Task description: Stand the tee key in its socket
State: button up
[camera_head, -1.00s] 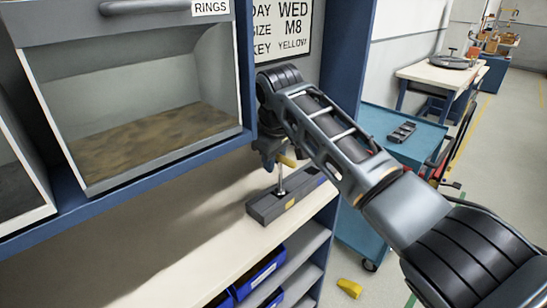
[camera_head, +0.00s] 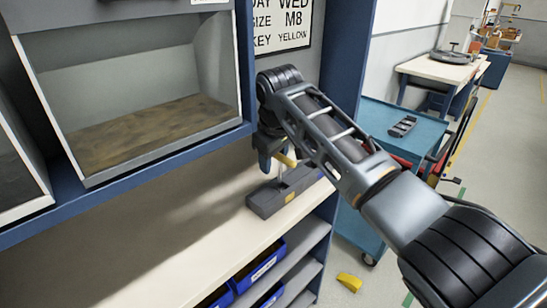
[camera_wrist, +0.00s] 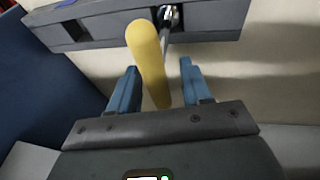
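The tee key has a yellow crossbar handle (camera_wrist: 148,60) and a thin metal shaft (camera_wrist: 166,28). It also shows in the head view (camera_head: 285,160), where its shaft runs down to the grey socket block (camera_head: 263,204). The block lies on the shelf top and shows at the top of the wrist view (camera_wrist: 205,22). The shaft's lower end meets the block at a round metal fitting; how deep it sits I cannot tell. My gripper (camera_wrist: 158,92) is open, with the handle's near end between its blue fingers. A gap shows at the right finger.
The pale shelf top (camera_head: 170,235) is clear left of the block. A bin cabinet (camera_head: 150,135) overhangs it. Blue boxes (camera_head: 262,268) sit on shelves below. A blue cart (camera_head: 375,120) stands at right. A yellow piece (camera_head: 349,282) lies on the floor. A sign (camera_head: 287,22) reads key yellow.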

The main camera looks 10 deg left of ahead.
jog(key=shift+o, duration=0.2)
jog(key=b+v, duration=0.1)
jog(key=v, duration=0.6)
jog(key=shift+r, duration=0.35)
jog(key=shift+s+d, duration=0.1)
